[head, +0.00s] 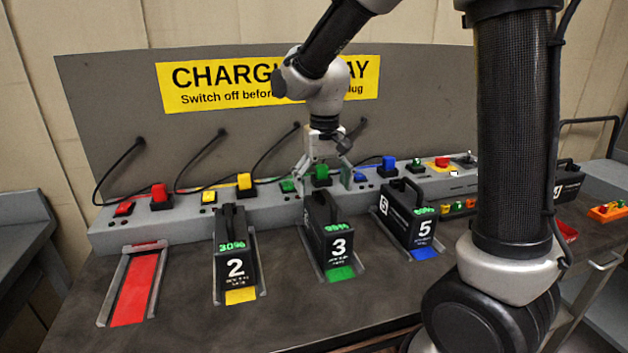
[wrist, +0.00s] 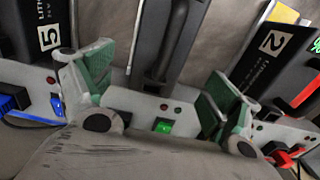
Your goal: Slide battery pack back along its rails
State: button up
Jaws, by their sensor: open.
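Battery pack 3 (head: 331,226), black with a top handle and a green readout, stands on its rails over a green strip (head: 341,274). My gripper (head: 324,178) is open behind and above it, close to the green plug (head: 321,172) on the charger ledge. In the wrist view my gripper (wrist: 158,92) has its green-padded fingers spread, with the dark handle of pack 3 (wrist: 172,45) in the gap beyond; contact cannot be told. Pack 2 (head: 234,258) stands on the yellow rails, pack 5 (head: 408,216) on the blue rails.
The red rails (head: 134,288) at the left are empty. Plugs, switches and cables line the grey charger ledge (head: 250,208). A green-lit switch (wrist: 163,126) shows in the wrist view. Another black pack (head: 566,186) stands at the right. The bench front is clear.

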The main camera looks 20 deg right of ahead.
aim_at(330, 218)
notch_tip(330, 218, down, 7)
jog(key=shift+r, duration=0.15)
grip_shut()
jog(key=shift+s, duration=2.25)
grip_release()
jog(key=shift+r, duration=0.1)
